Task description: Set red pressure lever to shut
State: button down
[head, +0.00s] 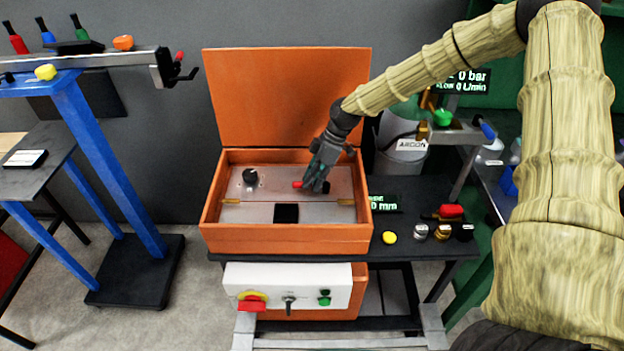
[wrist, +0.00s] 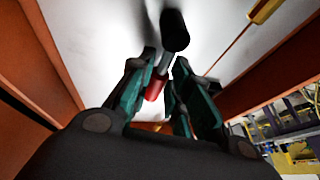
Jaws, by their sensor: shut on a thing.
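The red pressure lever (head: 298,184) sits on the grey panel inside the open orange box, with its red tip showing left of my gripper. My gripper (head: 318,181) reaches down into the box. In the wrist view its teal fingers (wrist: 158,92) stand on both sides of the lever and are shut on it. My fingers partly hide the lever and its hub in the head view.
The orange box (head: 290,239) has its lid (head: 290,98) raised behind. A black knob (head: 250,176) is at the panel's left. A white control box (head: 288,287) hangs below.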

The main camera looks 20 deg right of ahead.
jog(key=c, duration=1.3)
grip_release()
jog(key=shift+r, duration=0.15)
jog(key=v, duration=1.1)
jog(key=shift+d+r, duration=0.3)
